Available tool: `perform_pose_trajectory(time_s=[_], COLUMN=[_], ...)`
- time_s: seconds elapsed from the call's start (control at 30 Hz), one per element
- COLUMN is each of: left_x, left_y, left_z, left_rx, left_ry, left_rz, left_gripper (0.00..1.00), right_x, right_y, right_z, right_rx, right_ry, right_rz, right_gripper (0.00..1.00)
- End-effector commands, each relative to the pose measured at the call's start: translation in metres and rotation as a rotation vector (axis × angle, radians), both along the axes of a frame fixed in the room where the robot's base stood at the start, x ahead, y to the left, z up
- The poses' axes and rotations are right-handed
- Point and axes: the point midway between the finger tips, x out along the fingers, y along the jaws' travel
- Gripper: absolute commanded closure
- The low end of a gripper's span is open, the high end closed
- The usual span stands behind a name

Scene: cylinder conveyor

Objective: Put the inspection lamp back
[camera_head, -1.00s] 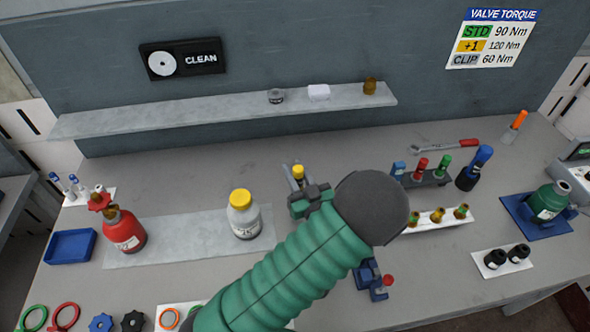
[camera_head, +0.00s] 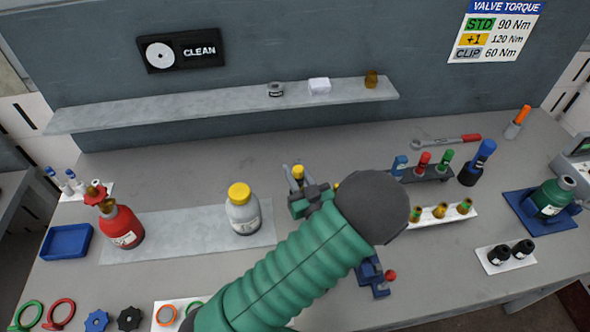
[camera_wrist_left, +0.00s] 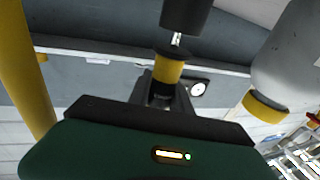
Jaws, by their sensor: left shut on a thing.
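My left gripper (camera_head: 299,180) is shut on a small yellow-and-black cylinder, which looks like the inspection lamp (camera_head: 298,171). In the head view its yellow end shows between the fingers, over the middle of the bench. In the left wrist view the lamp (camera_wrist_left: 169,68) shows a yellow band with dark parts, between the dark fingers (camera_wrist_left: 163,92). A thin silvery piece and a black cylinder (camera_wrist_left: 185,14) line up beyond it; I cannot tell if they are joined to it. My arm hides the bench below. My right gripper is not in view.
A white bottle with a yellow cap (camera_head: 242,212) stands close left of the gripper, and a red bottle (camera_head: 122,228) farther left. A tool rack (camera_head: 428,174), a vial strip (camera_head: 460,211) and a blue fixture (camera_head: 373,275) lie to the right. A shelf (camera_head: 220,100) runs behind.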

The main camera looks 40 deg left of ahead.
Motion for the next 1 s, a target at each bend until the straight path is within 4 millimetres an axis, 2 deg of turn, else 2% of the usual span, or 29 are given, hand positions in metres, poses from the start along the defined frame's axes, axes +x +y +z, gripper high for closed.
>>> perform_pose_trajectory(time_s=[0.57, 0.6, 0.77, 1.0], left_x=[0.001, 0.001, 0.0, 0.0], left_y=[-0.001, -0.001, 0.0, 0.0], left_z=[-0.016, -0.015, -0.015, -0.015], left_rx=[-0.001, -0.001, 0.0, 0.0], left_ry=[0.0, 0.0, -0.001, 0.0], left_rz=[-0.002, -0.002, -0.001, -0.001], left_gripper=[1.0, 0.72, 0.52, 0.5], right_x=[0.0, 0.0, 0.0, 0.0], right_y=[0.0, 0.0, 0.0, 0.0], right_z=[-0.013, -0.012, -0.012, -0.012], right_rx=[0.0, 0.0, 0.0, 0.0], right_ry=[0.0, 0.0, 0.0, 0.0], right_rz=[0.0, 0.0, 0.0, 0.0], right_gripper=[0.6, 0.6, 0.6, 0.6])
